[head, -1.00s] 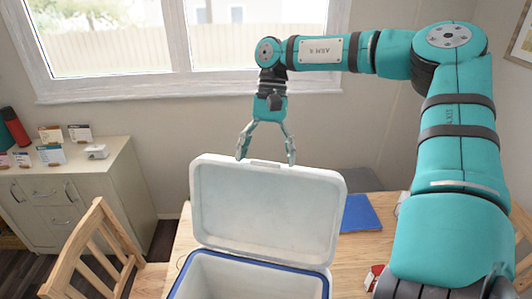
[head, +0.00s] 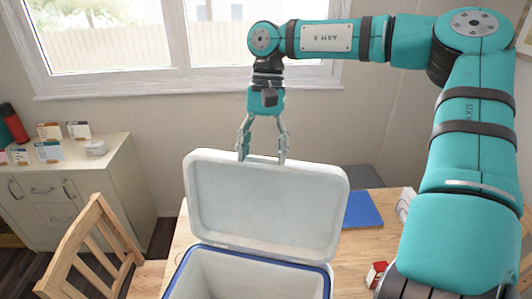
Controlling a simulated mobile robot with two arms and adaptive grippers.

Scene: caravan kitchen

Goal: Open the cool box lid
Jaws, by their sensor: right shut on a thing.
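The white cool box (head: 250,277) with a blue rim stands on the wooden table at the bottom middle. Its lid (head: 265,208) is raised, standing up at the back with its pale inner side facing me. The box's inside shows at its top part and looks empty there. My right gripper (head: 263,158) reaches down from above to the lid's top edge. Its two fingers are at the lid's edge and shut on it; the exact contact is partly hidden behind the lid. My left gripper is not in view.
A blue flat item (head: 362,210) lies on the table (head: 370,247) right of the lid, with a small red and white item (head: 376,274) nearer. A wooden chair (head: 92,250) stands left. A cabinet (head: 75,190) with small boxes is by the wall under the window (head: 190,40).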

